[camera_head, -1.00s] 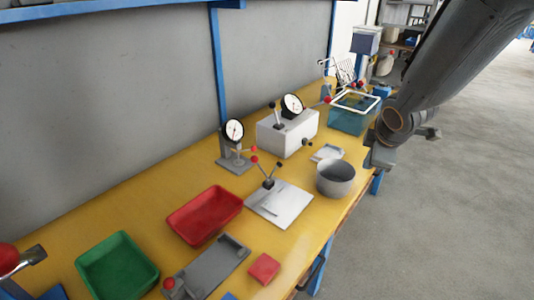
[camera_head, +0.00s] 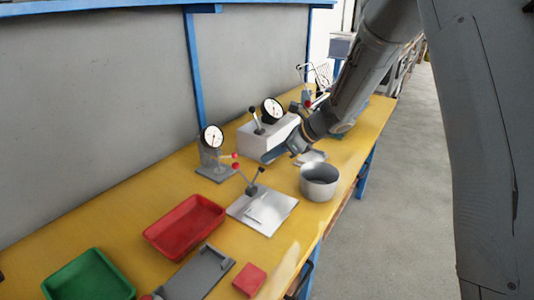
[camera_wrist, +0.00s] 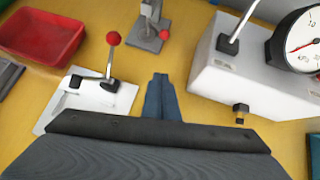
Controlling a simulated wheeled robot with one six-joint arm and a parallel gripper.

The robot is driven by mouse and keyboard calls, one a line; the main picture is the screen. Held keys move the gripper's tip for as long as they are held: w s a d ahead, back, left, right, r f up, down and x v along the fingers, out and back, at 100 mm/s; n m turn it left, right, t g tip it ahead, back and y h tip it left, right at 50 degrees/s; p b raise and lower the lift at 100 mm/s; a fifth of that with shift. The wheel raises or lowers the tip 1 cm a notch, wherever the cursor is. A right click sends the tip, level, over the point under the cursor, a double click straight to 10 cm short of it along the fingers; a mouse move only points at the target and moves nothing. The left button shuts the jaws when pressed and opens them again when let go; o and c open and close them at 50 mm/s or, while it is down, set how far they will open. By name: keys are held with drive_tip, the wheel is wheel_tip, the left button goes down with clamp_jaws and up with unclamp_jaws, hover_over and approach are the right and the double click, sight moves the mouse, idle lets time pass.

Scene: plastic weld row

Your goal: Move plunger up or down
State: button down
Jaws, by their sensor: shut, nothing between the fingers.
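I cannot tell for sure which part is the plunger. A white box (camera_head: 262,143) carries a black-knobbed lever (camera_head: 255,122) and a round dial (camera_head: 272,110); in the wrist view a small dark knob (camera_wrist: 241,112) sticks out of the box's front. Left of it, a dial gauge (camera_head: 212,137) stands on a grey base with a red-knobbed lever. A white plate (camera_head: 275,214) in front bears a lever with a red ball (camera_wrist: 113,38). My gripper (camera_head: 266,158) is shut and empty, in front of the box; in the wrist view its fingers (camera_wrist: 160,78) appear between plate and box, touching neither.
A grey pot (camera_head: 319,183) stands right of the plate, with a small pale tray (camera_head: 312,157) behind it. Red (camera_head: 185,225) and green (camera_head: 88,278) trays, a grey fixture (camera_head: 198,275) and a red block (camera_head: 249,279) lie nearer. Yellow tabletop shows between them.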

drive_tip(key=p+x, duration=0.1)
drive_tip(key=x, duration=0.6)
drive_tip(key=shift+w+a+r+p, duration=0.2)
drive_tip(key=shift+a+r+p, duration=0.1)
drive_tip(key=shift+a, duration=0.2)
drive_tip(key=shift+w+a+r+p, duration=0.2)
drive_tip(key=shift+a+r+p, duration=0.1)
drive_tip(key=shift+a, duration=0.25)
drive_tip(key=shift+w+a+r+p, duration=0.1)
drive_tip(key=shift+a+r+p, duration=0.1)
drive_tip(key=shift+a, duration=0.15)
drive_tip(key=shift+w+a+r+p, duration=0.1)
drive_tip(key=shift+w+a+r, duration=0.1)
drive_tip(key=shift+a, duration=0.15)
